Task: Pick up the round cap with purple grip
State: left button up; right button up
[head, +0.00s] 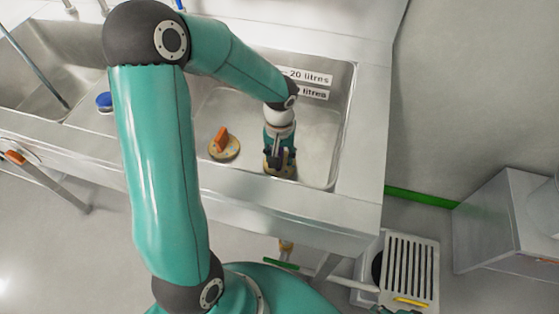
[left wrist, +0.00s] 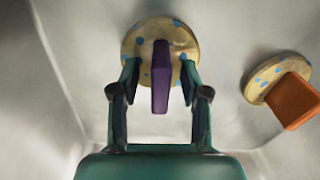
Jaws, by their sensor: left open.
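The round cap with purple grip (left wrist: 160,85) shows in the left wrist view as a yellowish disc with blue spots and an upright purple bar. In the head view its disc (head: 290,173) lies in the right sink basin, mostly hidden by my left gripper (head: 279,160). The left gripper is open, pointing down over the cap. In the left wrist view its fingers (left wrist: 160,82) stand on either side of the purple grip, with gaps visible on both sides. My right gripper is not in view.
A similar cap with an orange grip (head: 221,144) lies left of the gripper in the same basin; it also shows in the left wrist view (left wrist: 293,99). Basin walls (head: 345,130) are close on the right. A blue object (head: 104,101) sits on the ledge between basins.

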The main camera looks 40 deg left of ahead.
pick_arm(q)
grip_shut()
jog(key=shift+r, duration=0.2)
dwell(0.3)
